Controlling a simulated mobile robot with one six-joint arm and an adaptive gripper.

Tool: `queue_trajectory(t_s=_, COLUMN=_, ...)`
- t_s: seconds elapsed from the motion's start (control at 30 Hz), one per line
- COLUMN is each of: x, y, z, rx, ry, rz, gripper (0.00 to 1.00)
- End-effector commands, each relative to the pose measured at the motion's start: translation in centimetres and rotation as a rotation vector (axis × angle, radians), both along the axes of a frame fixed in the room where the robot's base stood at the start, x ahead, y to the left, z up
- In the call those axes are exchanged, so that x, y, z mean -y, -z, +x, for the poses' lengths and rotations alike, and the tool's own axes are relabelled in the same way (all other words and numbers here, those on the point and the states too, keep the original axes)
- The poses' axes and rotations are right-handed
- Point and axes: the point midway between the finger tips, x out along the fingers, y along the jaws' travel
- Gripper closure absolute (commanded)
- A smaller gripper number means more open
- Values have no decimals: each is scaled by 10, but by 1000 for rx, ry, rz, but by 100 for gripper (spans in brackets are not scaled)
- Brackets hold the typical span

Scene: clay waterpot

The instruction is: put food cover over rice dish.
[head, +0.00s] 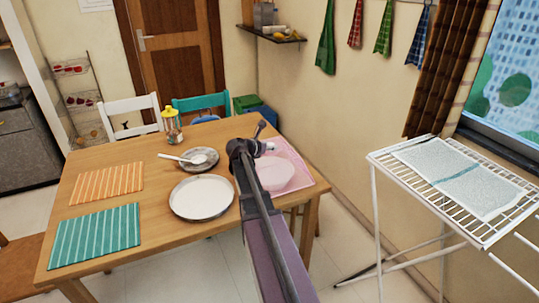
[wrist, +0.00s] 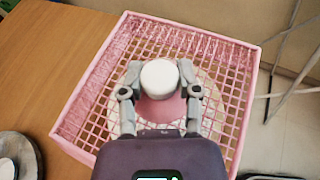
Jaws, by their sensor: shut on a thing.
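In the head view my gripper (head: 262,150) is above the cover's far side. A grey round dish (head: 184,157) with white contents and a white spoon is left of my gripper, probably the rice dish. It has no cover on it.
A wide white plate (head: 202,198) with a grey rim lies left of my arm. A jar (head: 172,126) stands at the back. Orange (head: 107,184) and teal (head: 94,236) mats lie left. A drying rack (head: 470,237) stands right.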

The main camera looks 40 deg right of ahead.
Motion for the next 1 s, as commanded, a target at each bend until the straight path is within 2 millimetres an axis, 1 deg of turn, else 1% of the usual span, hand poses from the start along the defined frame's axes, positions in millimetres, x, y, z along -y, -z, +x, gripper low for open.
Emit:
queue_trajectory(t_s=0.03, x=0, y=9, z=0, rx=0, ry=0, rz=0, gripper=100)
queue_trajectory(t_s=0.1, x=0, y=15, z=0, rx=0, ry=0, rz=0, gripper=100)
queue_trajectory(t_s=0.3, x=0, y=25, z=0, rx=0, ry=0, rz=0, gripper=100)
queue_trajectory(t_s=0.7, x=1, y=25, z=0, rx=0, ry=1, rz=0, gripper=100)
queue_trajectory(t_s=1.0, x=1, y=32, z=-1, rx=0, ry=1, rz=0, gripper=100)
